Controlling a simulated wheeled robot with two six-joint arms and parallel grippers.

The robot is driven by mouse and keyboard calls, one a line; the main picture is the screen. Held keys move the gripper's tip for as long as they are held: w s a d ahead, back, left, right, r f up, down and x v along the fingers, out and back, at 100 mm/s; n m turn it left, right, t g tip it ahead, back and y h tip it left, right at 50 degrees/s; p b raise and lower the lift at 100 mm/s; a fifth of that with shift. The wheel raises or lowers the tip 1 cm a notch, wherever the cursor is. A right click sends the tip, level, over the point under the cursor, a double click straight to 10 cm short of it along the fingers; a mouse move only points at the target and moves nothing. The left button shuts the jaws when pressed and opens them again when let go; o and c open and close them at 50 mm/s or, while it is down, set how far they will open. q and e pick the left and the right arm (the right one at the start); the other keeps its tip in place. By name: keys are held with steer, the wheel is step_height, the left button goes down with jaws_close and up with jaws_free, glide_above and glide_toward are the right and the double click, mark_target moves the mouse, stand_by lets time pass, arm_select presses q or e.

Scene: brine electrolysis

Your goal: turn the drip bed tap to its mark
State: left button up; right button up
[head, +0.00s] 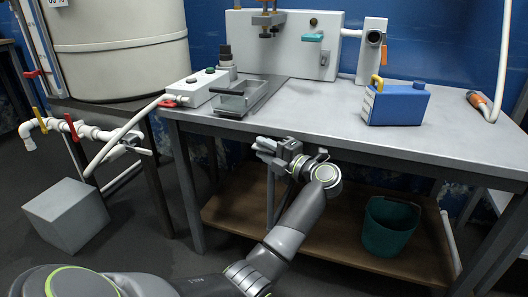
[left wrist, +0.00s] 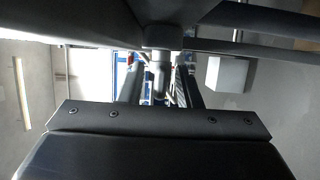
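Several tap handles show in the head view, and I cannot tell which is the drip bed tap. On the white pipe at the left are a yellow handle (head: 40,119) and a red handle (head: 71,128). Another red handle (head: 168,103) is at the white box's hose, and a red one (head: 32,74) is beside the tank. No mark can be made out. My left gripper (head: 264,150) is in front of the table's front edge, apart from all of these handles. Its fingers, seen apart in the left wrist view (left wrist: 160,88), look open. My right gripper is out of view.
The grey table (head: 330,120) holds a white box (head: 208,86), a metal tray (head: 240,100) and a blue box (head: 397,104). A green bucket (head: 388,228) is on the lower shelf.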

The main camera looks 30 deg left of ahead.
arm_select(q)
steer(key=shift+a, duration=0.25)
jaws_close()
